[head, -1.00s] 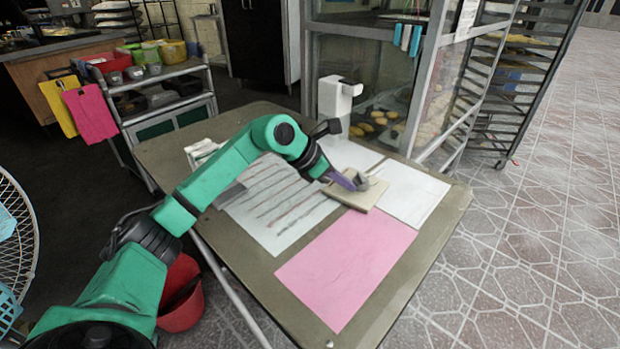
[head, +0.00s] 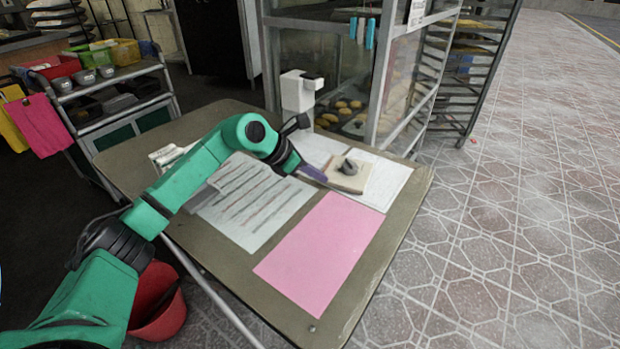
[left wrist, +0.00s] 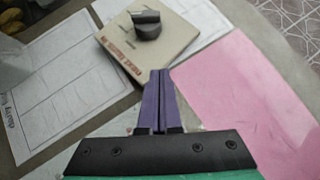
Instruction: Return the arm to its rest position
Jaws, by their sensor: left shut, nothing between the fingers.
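My left arm is green and reaches in from the left over the table in the head view. Its left gripper (head: 314,173) has purple fingers and is shut and empty. It also shows in the left wrist view (left wrist: 158,75), with the two fingers pressed together. A beige block (head: 348,180) with a dark grey piece (head: 348,166) on top lies just beyond the fingertips. In the left wrist view the block (left wrist: 165,55) carries red lettering, and the fingertips end close to its near edge; touching or apart I cannot tell. My right gripper is not in view.
The table (head: 375,290) holds a pink sheet (head: 318,250), a lined white sheet (head: 245,205) and a white dispenser-like object (head: 298,95). A glass cabinet (head: 330,65) stands behind. A cart (head: 120,105) is at the left, a red bucket (head: 157,305) below. Tiled floor is open at right.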

